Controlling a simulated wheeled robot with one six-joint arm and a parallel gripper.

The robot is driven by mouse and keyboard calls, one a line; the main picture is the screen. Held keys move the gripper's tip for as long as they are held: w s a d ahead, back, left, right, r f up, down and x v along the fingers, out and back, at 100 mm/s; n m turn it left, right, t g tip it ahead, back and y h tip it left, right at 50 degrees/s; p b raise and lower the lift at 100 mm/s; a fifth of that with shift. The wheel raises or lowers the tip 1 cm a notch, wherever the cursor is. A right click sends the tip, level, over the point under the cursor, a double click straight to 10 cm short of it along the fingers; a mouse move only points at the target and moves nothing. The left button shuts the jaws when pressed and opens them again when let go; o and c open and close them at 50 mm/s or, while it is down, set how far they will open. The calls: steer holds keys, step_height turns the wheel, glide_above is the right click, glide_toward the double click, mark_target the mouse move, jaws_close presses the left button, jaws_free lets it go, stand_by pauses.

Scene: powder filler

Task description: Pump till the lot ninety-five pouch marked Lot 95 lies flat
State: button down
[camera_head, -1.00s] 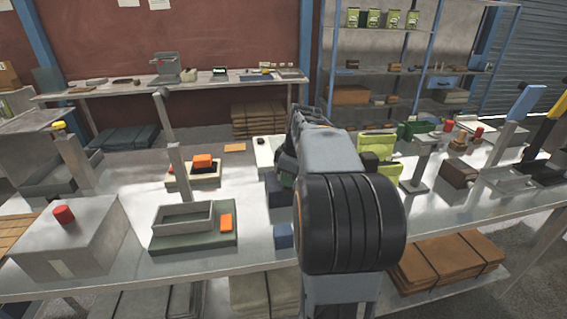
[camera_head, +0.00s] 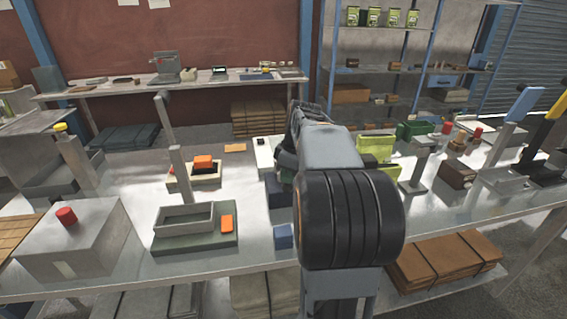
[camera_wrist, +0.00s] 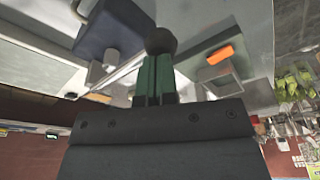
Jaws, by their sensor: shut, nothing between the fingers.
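In the wrist view, my gripper (camera_wrist: 157,62) has its two green fingers shut together with nothing between them. A dark round knob (camera_wrist: 160,40) is right at the fingertips; I cannot tell whether they touch. In the head view my arm hides the gripper's tips and much of what is beyond them. Lime-green pouches stand just right of my arm, one behind (camera_head: 376,146) and one in front (camera_head: 384,170). No lot marking is legible, so I cannot tell which is Lot 95. A dark blue block (camera_head: 279,190) is partly hidden left of my arm.
A grey open tray (camera_head: 184,218) with an orange piece (camera_head: 227,223) and a grey box with a red button (camera_head: 66,217) stand left on the metal bench. A grey post (camera_head: 178,165) rises behind the tray. Clamp-like stands (camera_head: 415,165) crowd the right. Several green pouches line a back shelf.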

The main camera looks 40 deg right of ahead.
steer(key=shift+w+d+r+p, duration=0.1)
steer(key=shift+w+r+p, duration=0.05)
steer(key=shift+r+p, duration=1)
steer(key=shift+w+d+r+p, duration=0.1)
steer(key=shift+r+p, duration=0.85)
steer(key=shift+r, duration=0.35)
stand_by(0.5)
steer(key=shift+r+p, duration=2.6)
steer(key=shift+r, duration=0.35)
